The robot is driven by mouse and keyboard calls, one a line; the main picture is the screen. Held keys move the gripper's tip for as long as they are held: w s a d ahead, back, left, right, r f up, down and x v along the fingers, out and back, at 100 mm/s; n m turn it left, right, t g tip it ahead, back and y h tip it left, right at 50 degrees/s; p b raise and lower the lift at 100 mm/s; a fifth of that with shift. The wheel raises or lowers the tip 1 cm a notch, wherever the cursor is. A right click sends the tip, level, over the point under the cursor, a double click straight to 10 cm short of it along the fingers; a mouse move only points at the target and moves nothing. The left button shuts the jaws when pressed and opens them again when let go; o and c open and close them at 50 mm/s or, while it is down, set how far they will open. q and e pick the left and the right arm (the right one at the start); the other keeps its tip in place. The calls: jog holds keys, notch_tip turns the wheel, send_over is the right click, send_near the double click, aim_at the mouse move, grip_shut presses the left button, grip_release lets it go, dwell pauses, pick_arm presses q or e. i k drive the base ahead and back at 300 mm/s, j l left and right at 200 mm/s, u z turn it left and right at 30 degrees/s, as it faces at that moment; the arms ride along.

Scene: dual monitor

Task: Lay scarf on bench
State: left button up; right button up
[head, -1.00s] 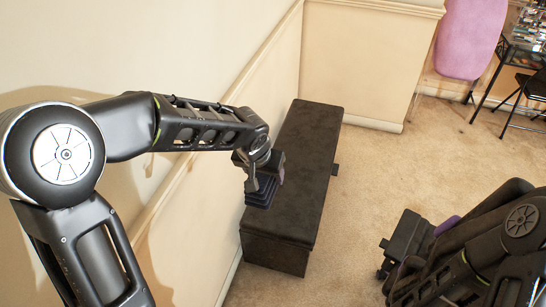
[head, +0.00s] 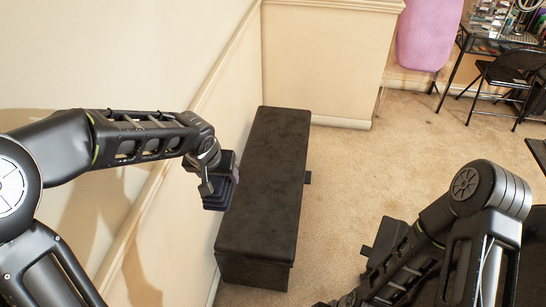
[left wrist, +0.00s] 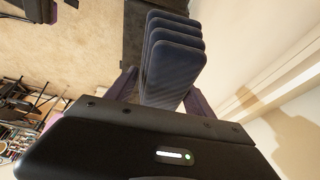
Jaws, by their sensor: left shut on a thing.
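The scarf (head: 217,201) is a dark navy folded bundle. In the left wrist view the scarf (left wrist: 174,65) shows several stacked, rounded layers. My left gripper (head: 222,180) is shut on it, with a purplish finger on each side in the left wrist view. It holds the scarf near the bench's left long edge in the head view; the exact height is hard to judge. The bench (head: 270,165) is long, black and flat-topped, with nothing on its visible top. My right gripper (head: 384,245) is low at the right of the bench, and its jaws cannot be made out.
A beige wall with a rail (head: 165,170) runs close along the bench's left side. A low wall (head: 325,60) stands at its far end. Carpet (head: 350,170) is clear to the right. A black folding chair (head: 510,75), glass table and pink board are farther back.

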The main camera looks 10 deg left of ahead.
aim_at(264, 199)
jog(key=i+j, duration=0.1)
jog(key=i, duration=0.35)
jog(key=i+j+z, duration=0.1)
jog(key=i, duration=0.35)
